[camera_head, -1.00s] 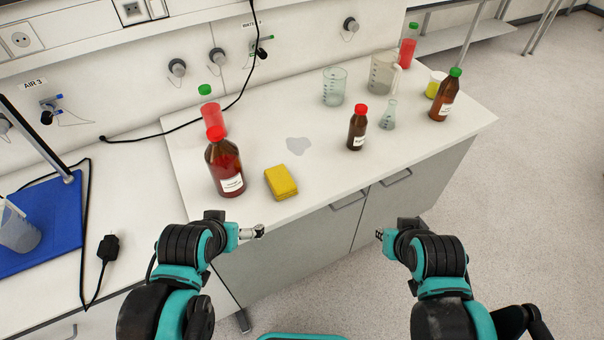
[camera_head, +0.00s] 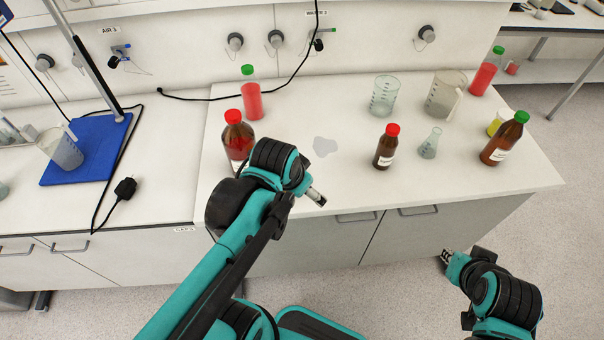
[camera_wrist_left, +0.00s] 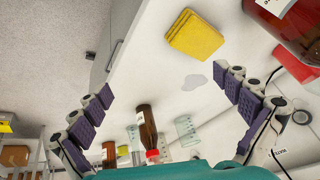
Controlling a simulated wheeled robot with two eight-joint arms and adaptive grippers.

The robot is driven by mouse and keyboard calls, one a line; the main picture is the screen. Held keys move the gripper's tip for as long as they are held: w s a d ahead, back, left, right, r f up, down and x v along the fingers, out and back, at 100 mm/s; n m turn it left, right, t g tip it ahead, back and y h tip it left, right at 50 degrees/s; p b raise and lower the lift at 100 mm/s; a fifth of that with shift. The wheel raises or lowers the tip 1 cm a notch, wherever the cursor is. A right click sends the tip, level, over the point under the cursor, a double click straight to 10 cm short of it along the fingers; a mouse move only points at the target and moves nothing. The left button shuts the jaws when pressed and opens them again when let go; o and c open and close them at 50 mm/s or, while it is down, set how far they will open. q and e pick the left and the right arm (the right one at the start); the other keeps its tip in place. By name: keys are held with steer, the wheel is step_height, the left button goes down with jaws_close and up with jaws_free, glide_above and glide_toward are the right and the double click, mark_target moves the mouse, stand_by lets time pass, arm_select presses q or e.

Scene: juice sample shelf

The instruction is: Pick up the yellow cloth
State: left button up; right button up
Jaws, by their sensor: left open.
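The yellow cloth (camera_wrist_left: 195,35), a folded sponge-like block, lies on the white bench top in the left wrist view. It is beyond my left fingertips, close to the large red-capped brown bottle (camera_wrist_left: 290,25). In the head view my left arm hides the cloth. My left gripper (camera_head: 316,197) is near the bench's front edge. In the wrist view the left gripper (camera_wrist_left: 162,83) has its purple-padded fingers wide apart with nothing between them. My right gripper (camera_head: 448,257) is low in front of the cabinets, away from the cloth; its jaws are too small to read.
A grey puddle (camera_head: 325,147) lies on the bench. A small red-capped brown bottle (camera_head: 386,147), a flask (camera_head: 430,144) and a beaker (camera_head: 384,96) stand to its right. A red bottle with a green cap (camera_head: 251,100) stands behind the large brown bottle (camera_head: 238,134).

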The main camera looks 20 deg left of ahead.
arm_select(q)
steer(key=w+a+m+g+p, duration=0.1)
steer(key=w+a+m+p, duration=0.1)
steer(key=w+a+f+m+g+p, duration=0.1)
steer(key=w+a+m+g+p, duration=0.1)
steer(key=w+a+m, duration=0.1)
steer(key=w+a+m+g+p, duration=0.1)
steer(key=w+a+m+p, duration=0.1)
steer(key=w+m, duration=0.1)
steer(key=shift+a+f+g+p, duration=0.15)
steer(key=shift+f+g+p, duration=0.15)
steer(key=shift+g, duration=0.1)
steer(key=shift+w+a+f+m, duration=0.1)
steer(key=shift+a+f+m, duration=0.3)
steer(key=shift+f, duration=0.15)
steer(key=f, duration=0.2)
steer(key=f+b, duration=0.1)
steer(key=f, duration=0.2)
steer(key=f+b, duration=0.1)
steer(key=f, duration=0.1)
steer(key=shift+a+f, duration=0.25)
steer(key=shift+f, duration=0.15)
steer(key=c, duration=0.8)
